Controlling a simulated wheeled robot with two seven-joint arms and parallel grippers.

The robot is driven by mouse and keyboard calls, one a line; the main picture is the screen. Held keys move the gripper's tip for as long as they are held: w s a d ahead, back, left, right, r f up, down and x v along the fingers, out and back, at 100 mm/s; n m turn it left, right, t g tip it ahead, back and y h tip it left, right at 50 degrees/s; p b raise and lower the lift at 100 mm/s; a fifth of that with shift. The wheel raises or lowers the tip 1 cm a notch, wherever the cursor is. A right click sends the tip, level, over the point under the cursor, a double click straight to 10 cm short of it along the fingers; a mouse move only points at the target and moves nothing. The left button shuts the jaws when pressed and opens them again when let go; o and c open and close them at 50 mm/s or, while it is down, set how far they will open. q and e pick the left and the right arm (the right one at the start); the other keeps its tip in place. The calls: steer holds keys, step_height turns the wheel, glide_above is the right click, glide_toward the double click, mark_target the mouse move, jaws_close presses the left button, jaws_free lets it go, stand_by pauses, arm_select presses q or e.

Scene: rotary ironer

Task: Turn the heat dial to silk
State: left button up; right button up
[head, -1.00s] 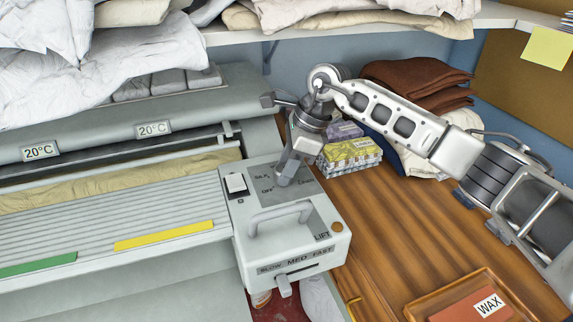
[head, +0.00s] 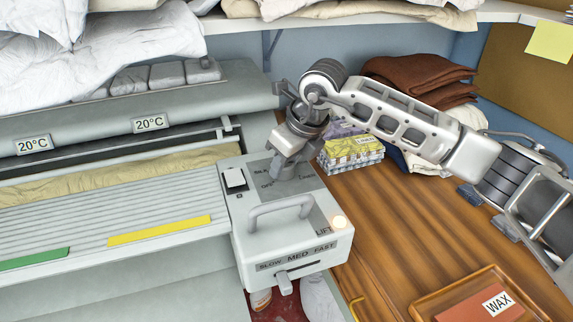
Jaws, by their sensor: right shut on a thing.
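The ironer's control box (head: 312,248) stands at the right end of the machine. The heat dial is on its top panel, hidden under my right gripper (head: 283,174), which reaches down from above and is shut on it. Parts of the dial's printed labels (head: 266,186) show to the left of the fingers, but the arm covers the others, and I cannot read which setting the dial points to. A round lamp (head: 339,222) on the box's right front corner glows pale. My left gripper is not in view.
A grey lift handle (head: 281,207) rises just in front of the dial. A black-and-white switch (head: 234,178) lies to its left and a speed lever (head: 283,283) below. Boxes (head: 352,152) stand behind on the wooden table (head: 420,225), which has clear room.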

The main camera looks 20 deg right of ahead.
steer(key=shift+r+m+h+b, duration=0.1)
steer(key=shift+m+h+b, duration=0.45)
steer(key=shift+m, duration=0.65)
steer(key=o, duration=1)
steer(key=v, duration=1.6)
steer(key=shift+s, duration=0.2)
steer(key=shift+a, duration=0.1)
